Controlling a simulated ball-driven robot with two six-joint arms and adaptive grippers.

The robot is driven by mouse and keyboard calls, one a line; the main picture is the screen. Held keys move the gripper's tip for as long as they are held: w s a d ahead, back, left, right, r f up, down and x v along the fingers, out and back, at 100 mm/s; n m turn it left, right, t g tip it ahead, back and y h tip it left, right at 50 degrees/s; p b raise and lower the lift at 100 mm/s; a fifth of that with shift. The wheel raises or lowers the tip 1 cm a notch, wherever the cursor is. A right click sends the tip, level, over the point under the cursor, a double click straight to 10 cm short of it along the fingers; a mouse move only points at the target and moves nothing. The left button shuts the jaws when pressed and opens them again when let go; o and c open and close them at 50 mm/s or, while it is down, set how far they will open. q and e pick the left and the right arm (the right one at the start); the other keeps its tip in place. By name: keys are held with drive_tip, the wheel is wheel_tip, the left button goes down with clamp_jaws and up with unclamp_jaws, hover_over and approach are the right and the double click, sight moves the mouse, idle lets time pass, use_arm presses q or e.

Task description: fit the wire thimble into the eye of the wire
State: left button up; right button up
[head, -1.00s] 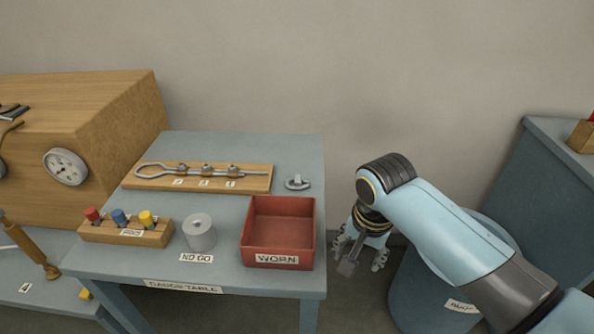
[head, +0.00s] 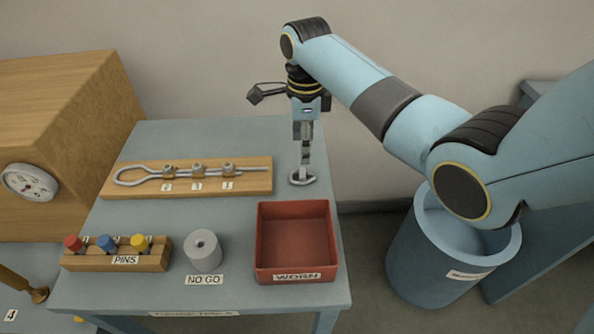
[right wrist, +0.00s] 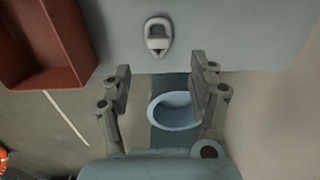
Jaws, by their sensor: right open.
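The wire thimble (head: 303,179), a small grey metal teardrop ring with a raised part, lies on the table to the right of the wooden board. It also shows in the right wrist view (right wrist: 158,36), ahead of the fingers. The wire (head: 210,173) lies on the board with its eye (head: 128,176) at the left end. My right gripper (head: 306,158) points down above the thimble in the head view. In the right wrist view its two fingers (right wrist: 160,90) are apart with nothing between them. My left gripper is not in view.
The red WORN tray (head: 262,240) stands in front of the thimble. A grey NO GO cylinder (head: 204,252) and a wooden pin block (head: 115,262) stand to its left. Numbered clamps sit along the wire. A blue bin (head: 400,260) stands right of the table.

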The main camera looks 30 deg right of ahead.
sight(302, 172)
drive_tip(key=shift+s+f, duration=0.15)
drive_tip(key=shift+f, duration=0.4)
drive_tip(key=shift+s+f, duration=0.15)
drive_tip(key=shift+f, duration=0.4)
drive_tip(key=shift+w+f, duration=0.1)
drive_tip(key=shift+f, duration=0.2)
drive_tip(key=f, duration=0.5)
drive_tip(key=shift+w+a+f, duration=0.1)
drive_tip(key=shift+w+a, duration=0.05)
drive_tip(key=shift+a, duration=0.05)
drive_tip(key=shift+c, duration=0.6)
drive_tip(key=c, duration=0.5)
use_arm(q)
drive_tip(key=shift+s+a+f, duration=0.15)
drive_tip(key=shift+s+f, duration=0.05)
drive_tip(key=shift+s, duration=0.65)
use_arm(e)
clamp_jaws()
